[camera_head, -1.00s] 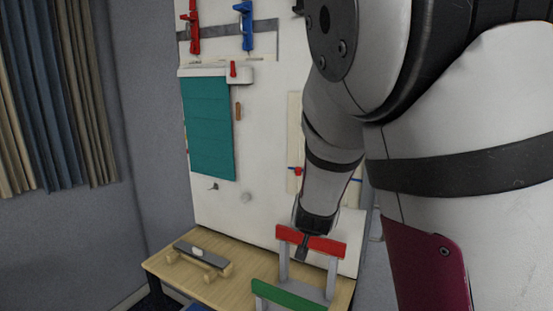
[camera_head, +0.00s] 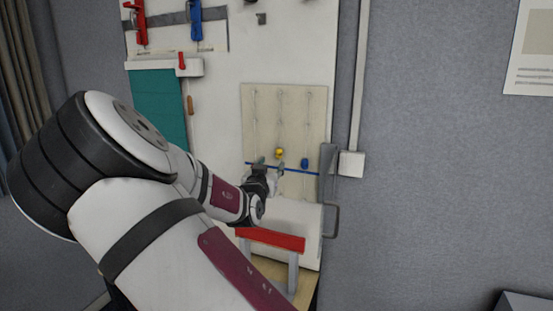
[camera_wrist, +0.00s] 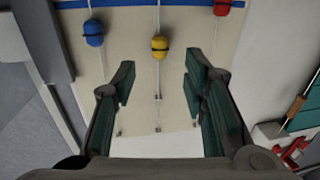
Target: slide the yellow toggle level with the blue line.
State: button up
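The yellow toggle (camera_head: 279,153) sits on the middle cord of a pale wooden panel (camera_head: 263,110), a little above the blue line (camera_head: 312,172) in the head view. The wrist view shows the panel turned over, with the yellow toggle (camera_wrist: 159,46) below the blue line (camera_wrist: 142,3). My gripper (camera_head: 270,164) is at the panel. In the wrist view my gripper (camera_wrist: 158,75) is open, its fingers on both sides of the middle cord, with the yellow toggle just beyond and between the tips. Nothing is in its grasp; contact cannot be told.
A blue toggle (camera_wrist: 94,32) on a neighbouring cord is slightly off the line. A red toggle (camera_wrist: 222,7) is at the line. A red-topped rack (camera_head: 270,239) stands below the panel. A dark handle (camera_head: 331,220) is at the board's right edge.

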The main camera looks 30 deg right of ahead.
aim_at(278, 156)
jog(key=x, duration=0.8)
jog(key=shift+w+d, duration=0.25)
jog(key=shift+d, duration=0.1)
jog(key=shift+c, duration=0.2)
grip_shut()
